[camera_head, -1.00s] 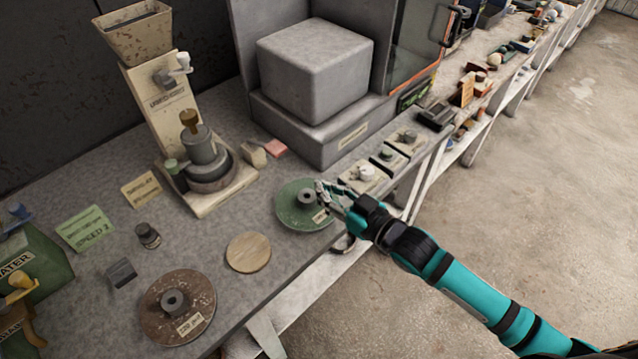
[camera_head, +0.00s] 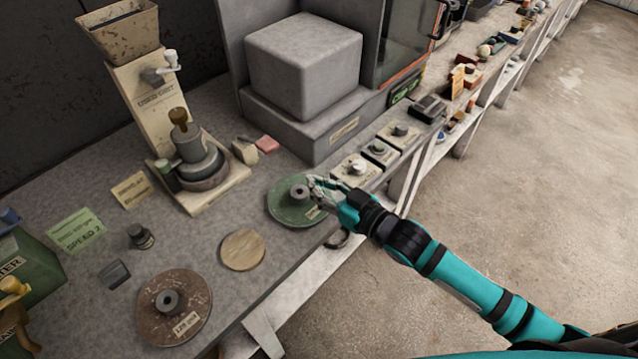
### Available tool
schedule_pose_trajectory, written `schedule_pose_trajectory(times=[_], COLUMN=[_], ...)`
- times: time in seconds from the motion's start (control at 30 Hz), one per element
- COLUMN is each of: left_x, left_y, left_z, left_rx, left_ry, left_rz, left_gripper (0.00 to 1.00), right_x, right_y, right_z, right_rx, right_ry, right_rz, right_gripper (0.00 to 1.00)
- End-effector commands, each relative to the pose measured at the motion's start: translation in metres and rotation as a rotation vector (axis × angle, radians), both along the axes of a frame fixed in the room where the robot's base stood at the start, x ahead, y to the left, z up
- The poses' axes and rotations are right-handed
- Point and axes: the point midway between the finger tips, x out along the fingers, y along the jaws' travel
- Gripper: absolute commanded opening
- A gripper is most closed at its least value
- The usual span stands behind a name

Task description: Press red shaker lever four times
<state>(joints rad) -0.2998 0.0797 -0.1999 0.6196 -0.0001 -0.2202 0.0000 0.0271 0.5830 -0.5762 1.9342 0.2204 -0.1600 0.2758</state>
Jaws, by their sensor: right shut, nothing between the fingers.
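I cannot make out a red shaker lever for certain. A small red-pink block (camera_head: 266,144) lies on the bench beside the tall cream machine. Some small reddish things (camera_head: 471,78) stand far along the bench at the upper right, too small to tell apart. My right gripper (camera_head: 314,189) is shut and empty, at the right edge of a green disc (camera_head: 283,211) with a grey hub. The fingers hide part of the disc; whether they touch it cannot be told. My left gripper is out of view.
Several switch boxes (camera_head: 357,168) line the bench edge right of the gripper. A large grey block machine (camera_head: 300,70) stands behind. A wooden disc (camera_head: 242,250) and a rusty disc (camera_head: 173,329) lie in front. The floor at right is clear.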

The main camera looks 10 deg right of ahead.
Motion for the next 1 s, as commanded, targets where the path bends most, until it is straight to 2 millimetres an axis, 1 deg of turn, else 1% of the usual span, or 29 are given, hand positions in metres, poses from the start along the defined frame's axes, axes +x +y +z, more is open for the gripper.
schedule_pose_trajectory(times=[0.03, 0.2, 0.27, 0.3, 1.0], left_x=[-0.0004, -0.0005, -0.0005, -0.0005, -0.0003], left_y=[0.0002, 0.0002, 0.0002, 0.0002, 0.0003], left_z=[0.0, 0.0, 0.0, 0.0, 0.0], left_rx=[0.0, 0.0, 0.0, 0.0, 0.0], left_ry=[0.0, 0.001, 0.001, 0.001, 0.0], left_rz=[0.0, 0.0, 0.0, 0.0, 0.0], left_gripper=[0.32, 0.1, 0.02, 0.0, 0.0], right_x=[0.0001, 0.0001, 0.0, 0.0, 0.0], right_y=[0.0001, 0.0001, 0.0, 0.0, 0.0], right_z=[0.0001, 0.0001, 0.0001, 0.0001, 0.0], right_rx=[0.0, 0.0, 0.0, 0.0, 0.0], right_ry=[0.0, 0.0, 0.0, 0.0, 0.0], right_rz=[0.0, 0.0, 0.0, 0.0, 0.0], right_gripper=[0.0, 0.0, 0.0, 0.0, 0.0])
